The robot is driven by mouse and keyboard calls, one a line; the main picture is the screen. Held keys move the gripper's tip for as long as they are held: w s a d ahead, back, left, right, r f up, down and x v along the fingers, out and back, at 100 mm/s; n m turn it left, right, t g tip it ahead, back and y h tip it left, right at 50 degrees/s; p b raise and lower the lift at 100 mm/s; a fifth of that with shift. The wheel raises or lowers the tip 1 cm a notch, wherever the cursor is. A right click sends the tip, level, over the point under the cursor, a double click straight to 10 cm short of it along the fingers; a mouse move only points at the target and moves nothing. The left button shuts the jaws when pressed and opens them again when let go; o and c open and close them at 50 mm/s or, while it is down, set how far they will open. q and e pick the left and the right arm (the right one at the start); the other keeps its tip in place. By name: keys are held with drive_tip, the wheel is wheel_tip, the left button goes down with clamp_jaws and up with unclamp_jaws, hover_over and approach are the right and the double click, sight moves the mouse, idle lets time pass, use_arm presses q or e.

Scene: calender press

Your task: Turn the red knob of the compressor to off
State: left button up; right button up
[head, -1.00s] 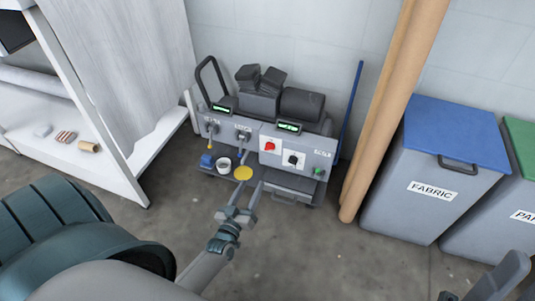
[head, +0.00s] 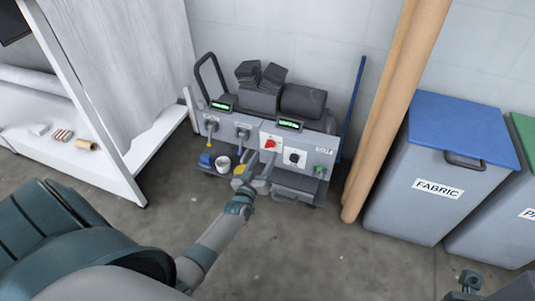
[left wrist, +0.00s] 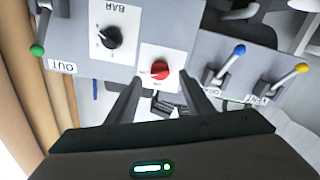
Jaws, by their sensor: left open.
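The compressor (head: 318,150) is a grey unit against the wall with a panel of knobs. Its red knob (head: 270,144) sits on a white plate; in the left wrist view the red knob (left wrist: 160,71) shows just beyond and between my fingers. My left gripper (head: 258,168) is open in front of the panel, its fingers (left wrist: 158,100) spread to either side of the red knob's line, apparently not gripping it. A black knob (head: 294,158) is on a white plate beside it. Part of my right gripper (head: 468,284) shows at the bottom right edge; its jaws are unclear.
A blue-handled lever (left wrist: 238,50) and a yellow-handled lever (left wrist: 300,69) are beside the red knob. A brown roll (head: 385,110) and a blue-lidded fabric bin (head: 430,185) stand right. The floor in front is clear.

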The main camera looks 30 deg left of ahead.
sight(270, 145)
use_arm(q)
drive_tip(key=b+x, duration=0.1)
drive_tip(key=x, duration=0.3)
drive_tip(key=shift+w, duration=0.1)
drive_tip(key=c, duration=1)
